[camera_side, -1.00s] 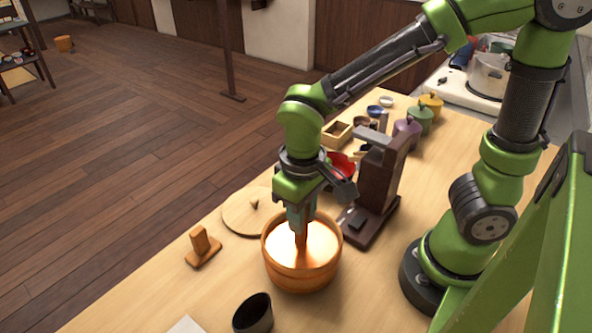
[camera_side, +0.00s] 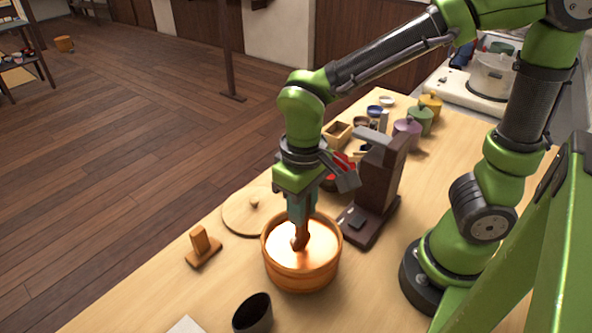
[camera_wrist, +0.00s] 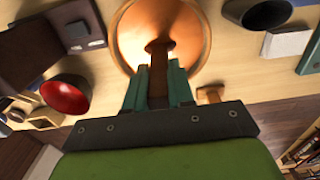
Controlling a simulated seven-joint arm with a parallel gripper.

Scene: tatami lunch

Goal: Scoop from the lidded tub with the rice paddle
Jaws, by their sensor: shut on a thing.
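The tub (camera_side: 302,275) is a round, orange-brown wooden vessel on the table, open at the top, with a bright glossy inside. It also shows in the wrist view (camera_wrist: 203,28). Its round wooden lid (camera_side: 240,217) lies flat on the table beside it, knob up. My gripper (camera_side: 299,222) is over the tub, pointing down, shut on the brown rice paddle (camera_side: 300,241). In the wrist view the paddle's handle (camera_wrist: 158,72) runs between the green fingers, and its lower end is inside the tub. I cannot tell how deep the paddle reaches or whether it carries anything.
A dark brown machine (camera_side: 376,190) stands close behind the tub, with a red bowl (camera_wrist: 66,94) near it. A dark cup (camera_side: 253,314) stands in front, a small wooden stand (camera_side: 203,247) at left.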

